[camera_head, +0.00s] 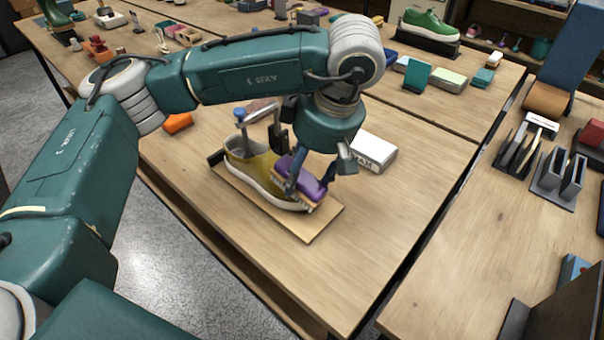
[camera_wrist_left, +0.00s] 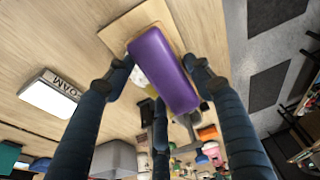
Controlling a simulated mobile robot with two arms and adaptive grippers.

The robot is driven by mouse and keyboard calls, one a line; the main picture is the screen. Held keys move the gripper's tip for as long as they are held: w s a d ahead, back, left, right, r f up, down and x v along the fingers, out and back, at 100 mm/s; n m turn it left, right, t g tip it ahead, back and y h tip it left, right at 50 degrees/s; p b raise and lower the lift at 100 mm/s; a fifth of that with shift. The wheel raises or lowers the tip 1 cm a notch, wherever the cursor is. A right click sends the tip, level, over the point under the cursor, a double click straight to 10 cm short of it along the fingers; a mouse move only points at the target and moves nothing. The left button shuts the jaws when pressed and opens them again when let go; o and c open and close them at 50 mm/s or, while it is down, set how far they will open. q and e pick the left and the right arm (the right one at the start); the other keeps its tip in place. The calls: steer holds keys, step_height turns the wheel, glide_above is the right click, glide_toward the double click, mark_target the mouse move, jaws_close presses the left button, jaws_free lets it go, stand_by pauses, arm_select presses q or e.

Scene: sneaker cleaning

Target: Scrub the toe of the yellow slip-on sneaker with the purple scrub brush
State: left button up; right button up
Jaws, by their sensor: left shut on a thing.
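The yellow slip-on sneaker (camera_head: 250,166) sits on a wooden board (camera_head: 312,232) on the table, with a post-like holder (camera_head: 240,117) at its heel end. My left gripper (camera_head: 312,178) is shut on the purple scrub brush (camera_head: 308,184), right over the toe of the sneaker. The brush hides most of the toe, and its bristles look to be at the toe; I cannot tell whether they press on it. In the left wrist view the purple brush (camera_wrist_left: 162,70) lies between the fingers and covers most of the sneaker. My right gripper is not in view.
A white box (camera_head: 374,150) lies on the table behind and right of the brush. An orange block (camera_head: 177,122) lies left of the sneaker. A green sneaker (camera_head: 425,24) stands on the far table. Table room in front and right of the board is clear.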

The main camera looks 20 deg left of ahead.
arm_select(q)
steer(key=shift+d+r, duration=0.1)
steer(key=shift+r, duration=0.6)
steer(key=shift+s+d+r+p, duration=0.1)
steer(key=shift+r+p, duration=0.25)
steer(key=shift+p, duration=0.05)
steer(key=shift+w+d+r, duration=0.1)
steer(key=shift+w+r, duration=0.1)
steer(key=w+d+r+p, duration=0.2)
steer(key=w+r, duration=0.1)
steer(key=shift+w+r, duration=0.1)
